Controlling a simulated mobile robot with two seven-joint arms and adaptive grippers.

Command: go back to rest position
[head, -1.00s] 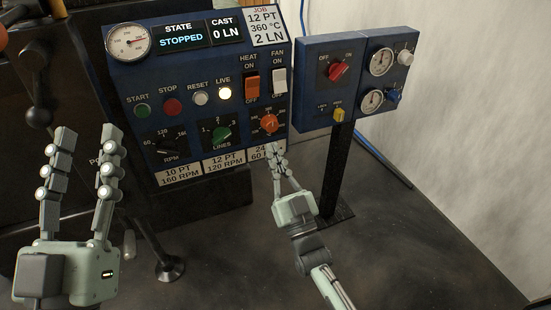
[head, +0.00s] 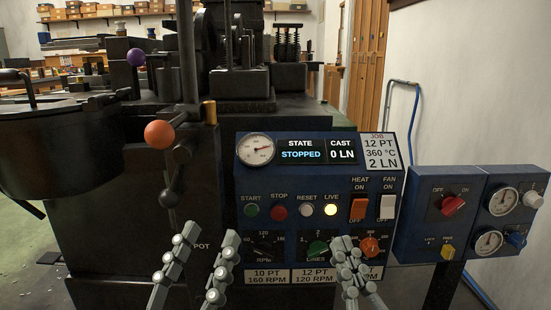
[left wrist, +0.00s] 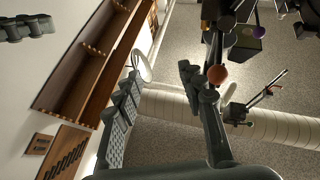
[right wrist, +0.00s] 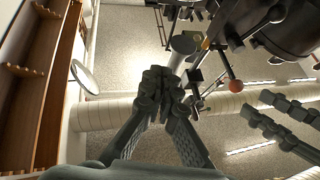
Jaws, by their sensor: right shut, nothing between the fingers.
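My left gripper (head: 206,262) is at the bottom of the head view, in front of the machine's dark body, left of the panel. Its fingers are spread apart with nothing between them; they also stand apart in the left wrist view (left wrist: 165,85). My right gripper (head: 349,255) is in front of the lower edge of the blue control panel (head: 285,185), overlapping the picture of the LINES knob area. Its fingertips meet and hold nothing, as the right wrist view (right wrist: 160,85) shows. The panel reads STOPPED and 0 LN, and the LIVE lamp (head: 330,210) glows.
A side box (head: 420,225) with a red knob and gauges stands to the right. A pale wall (head: 460,90) bounds the right.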

